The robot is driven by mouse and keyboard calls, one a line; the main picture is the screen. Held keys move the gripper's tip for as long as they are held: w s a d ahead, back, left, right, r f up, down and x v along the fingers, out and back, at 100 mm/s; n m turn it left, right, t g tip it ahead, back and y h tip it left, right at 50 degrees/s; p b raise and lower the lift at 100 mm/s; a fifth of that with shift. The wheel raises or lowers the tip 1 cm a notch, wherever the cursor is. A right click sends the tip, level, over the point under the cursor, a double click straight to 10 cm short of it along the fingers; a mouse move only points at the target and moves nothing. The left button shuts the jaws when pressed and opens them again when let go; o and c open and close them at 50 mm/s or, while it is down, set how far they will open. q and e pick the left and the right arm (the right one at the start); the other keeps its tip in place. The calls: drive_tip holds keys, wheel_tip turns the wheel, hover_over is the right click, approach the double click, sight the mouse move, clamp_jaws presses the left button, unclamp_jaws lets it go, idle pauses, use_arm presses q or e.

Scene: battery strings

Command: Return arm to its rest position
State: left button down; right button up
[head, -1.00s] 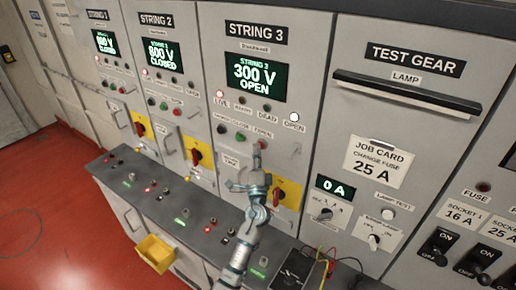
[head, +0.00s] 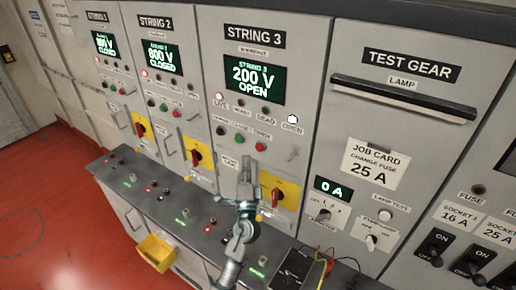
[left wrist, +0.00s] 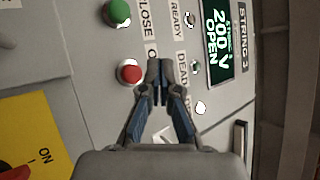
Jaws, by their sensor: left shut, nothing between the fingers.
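My left gripper (head: 248,172) is shut and empty in front of the lower part of the String 3 panel (head: 210,60). In the left wrist view the shut fingertips (left wrist: 160,70) point at the panel beside the red button (left wrist: 130,72), with the green button (left wrist: 117,12) farther up. I cannot tell whether the fingers touch the panel. The String 3 display (head: 257,80) reads 200 V OPEN. The lamps by LIVE and OPEN look lit white or reddish. My right gripper is not in view.
A grey console shelf (head: 130,172) with small lamps runs below the panels. A yellow bin (head: 156,252) hangs at its front. A black meter (head: 293,268) with coloured leads lies at right. The Test Gear panel (head: 400,120) stands right of String 3. Red floor is clear at left.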

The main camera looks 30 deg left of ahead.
use_arm(q)
drive_tip(key=shift+f, duration=0.15)
idle(0.6)
drive_tip(key=s+d+f+n+g+h, duration=0.1)
drive_tip(key=s+f+n+g+h, duration=0.45)
drive_tip(key=f, duration=0.85)
drive_tip(key=s+d+f+n+g, duration=0.2)
drive_tip(key=s+f+g, duration=0.45)
drive_tip(key=f, duration=0.75)
drive_tip(key=s+d+f+n+g+h, duration=0.1)
drive_tip(key=s+d+f+g+h, duration=0.4)
drive_tip(key=s, duration=0.6)
drive_tip(key=s+d+f+g+h, duration=0.1)
drive_tip(key=s+d+f+h, duration=0.1)
drive_tip(key=s+d+f, duration=0.65)
wheel_tip(320, 180, down, 25)
drive_tip(key=s+a+g+b, duration=0.1)
drive_tip(key=s+a+b, duration=0.1)
drive_tip(key=s, duration=0.1)
drive_tip(key=s+a+f+g+b, duration=0.1)
drive_tip(key=s+a+f+b, duration=0.1)
drive_tip(key=s+f, duration=1.6)
drive_tip(key=shift+a+f, duration=0.5)
drive_tip(key=shift+a, duration=0.2)
